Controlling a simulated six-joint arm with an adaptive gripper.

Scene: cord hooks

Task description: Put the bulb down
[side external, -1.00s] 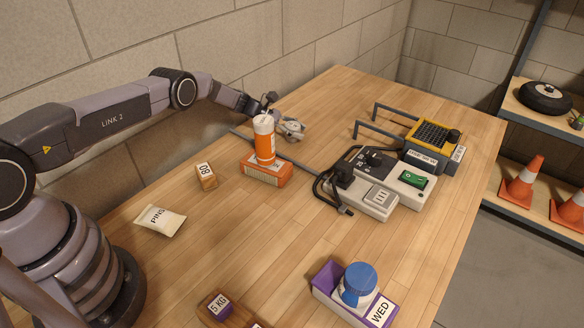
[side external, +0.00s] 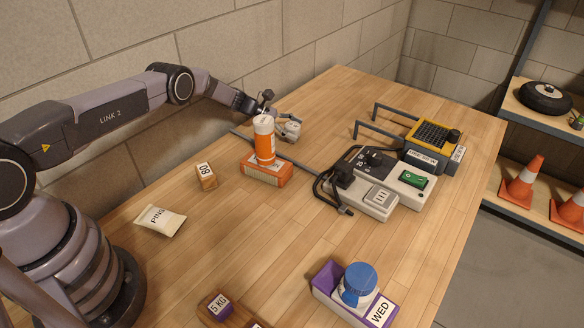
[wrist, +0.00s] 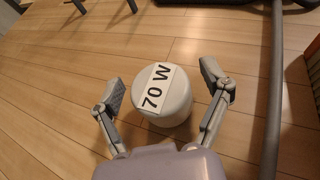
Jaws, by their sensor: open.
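The bulb (wrist: 177,113) is a white rounded cylinder labelled "70 W". It looks upright on the wooden table in the wrist view. My gripper (wrist: 163,83) is open, with one finger on each side of the bulb and a visible gap to both. In the side view the bulb (side external: 292,131) is small and pale, behind and right of the orange bottle. My gripper (side external: 279,122) is beside it there, and its fingers are too small to make out clearly.
A grey bar (wrist: 274,90) lies close right of the bulb in the wrist view. The orange and white bottle (side external: 264,140) stands on an orange box (side external: 265,170). A power unit with a cord (side external: 365,195) is further right.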

